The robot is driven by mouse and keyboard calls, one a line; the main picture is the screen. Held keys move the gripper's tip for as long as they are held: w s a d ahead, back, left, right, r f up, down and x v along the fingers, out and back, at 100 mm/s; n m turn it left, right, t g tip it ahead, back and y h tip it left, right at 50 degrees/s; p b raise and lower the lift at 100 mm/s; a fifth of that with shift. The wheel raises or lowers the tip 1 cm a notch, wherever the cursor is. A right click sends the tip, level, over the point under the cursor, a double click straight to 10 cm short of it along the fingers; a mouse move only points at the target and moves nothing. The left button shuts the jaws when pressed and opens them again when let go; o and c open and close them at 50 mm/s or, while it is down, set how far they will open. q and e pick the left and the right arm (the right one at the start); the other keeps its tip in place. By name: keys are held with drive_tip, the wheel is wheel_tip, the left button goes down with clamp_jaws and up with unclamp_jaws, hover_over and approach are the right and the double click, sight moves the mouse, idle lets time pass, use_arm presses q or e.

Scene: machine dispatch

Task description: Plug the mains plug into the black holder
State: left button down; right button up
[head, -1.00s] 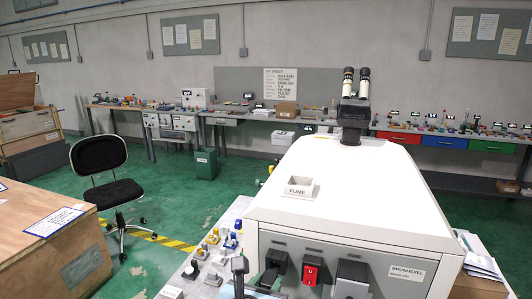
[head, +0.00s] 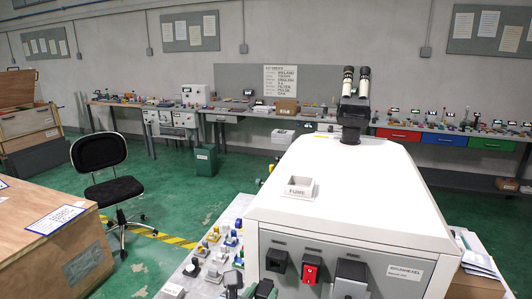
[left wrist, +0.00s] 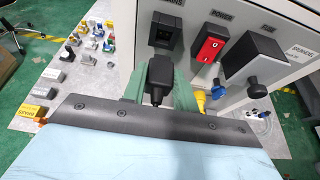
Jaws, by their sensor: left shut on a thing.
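The black holder (left wrist: 165,32), under a mains label in the left wrist view, sits on the front face of the white machine. In the head view it is the leftmost of the three front fittings (head: 277,263). The black mains plug (left wrist: 160,73) is between the green fingers of my left gripper (left wrist: 160,86), which is shut on it. The plug appears just below and in front of the holder's opening; I cannot tell whether they touch. In the head view my left gripper (head: 258,290) is at the bottom edge, partly cut off. My right gripper is not seen.
Right of the holder are a red power switch (left wrist: 210,45) and a grey fuse fitting (left wrist: 254,55). A yellow plug (left wrist: 199,96) lies behind the right finger. A bench (head: 200,275) with several small connectors is left of the machine (head: 350,190).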

use_arm(q)
drive_tip(key=shift+r, duration=4.3)
